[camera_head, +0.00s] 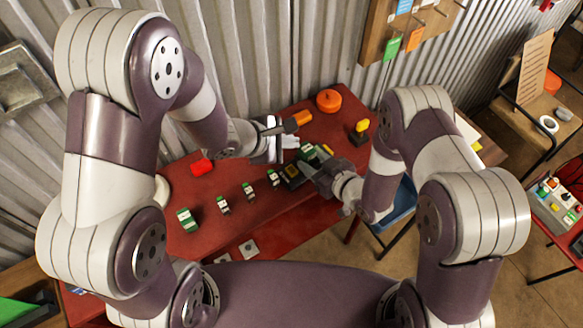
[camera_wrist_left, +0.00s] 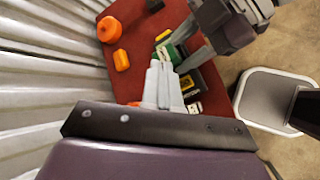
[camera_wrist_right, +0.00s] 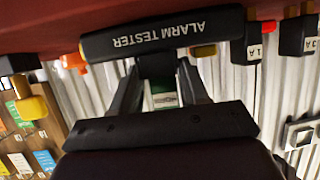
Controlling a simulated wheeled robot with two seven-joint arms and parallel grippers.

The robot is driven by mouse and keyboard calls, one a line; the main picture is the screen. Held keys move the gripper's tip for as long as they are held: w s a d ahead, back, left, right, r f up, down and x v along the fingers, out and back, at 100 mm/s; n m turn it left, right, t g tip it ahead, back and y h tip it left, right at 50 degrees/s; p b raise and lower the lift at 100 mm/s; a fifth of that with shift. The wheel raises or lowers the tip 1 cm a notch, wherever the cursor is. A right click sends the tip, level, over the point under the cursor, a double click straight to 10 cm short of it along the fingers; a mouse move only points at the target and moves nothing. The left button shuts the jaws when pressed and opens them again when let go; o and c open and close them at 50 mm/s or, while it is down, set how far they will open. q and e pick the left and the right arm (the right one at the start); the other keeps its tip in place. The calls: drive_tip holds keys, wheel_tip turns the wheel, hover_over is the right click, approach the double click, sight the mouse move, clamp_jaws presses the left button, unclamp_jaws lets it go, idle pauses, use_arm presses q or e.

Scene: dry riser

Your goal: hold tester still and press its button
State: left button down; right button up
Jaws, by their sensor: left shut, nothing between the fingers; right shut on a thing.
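The alarm tester, a black box with a yellow patch, lies on the red table (camera_head: 210,238) near its middle; it shows in the head view (camera_head: 291,171), left wrist view (camera_wrist_left: 187,84) and, with its white lettering, right wrist view (camera_wrist_right: 160,30). My right gripper (camera_head: 317,172) is shut on the tester from the right. My left gripper (camera_head: 281,148) is shut and empty, just behind and above the tester. Its white fingertips (camera_wrist_left: 163,62) overlap a green and white block (camera_wrist_left: 176,53) in the left wrist view; I cannot tell whether they touch. The button is not clearly visible.
An orange round thing (camera_head: 329,101), an orange cylinder (camera_head: 301,118) and a yellow-topped black block (camera_head: 361,127) lie behind. A corrugated wall bounds the back.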

sight(289, 172)
use_arm(q)
drive_tip(key=shift+f, duration=4.45)
drive_tip(key=shift+f, duration=0.1)
drive_tip(key=shift+f, duration=0.25)
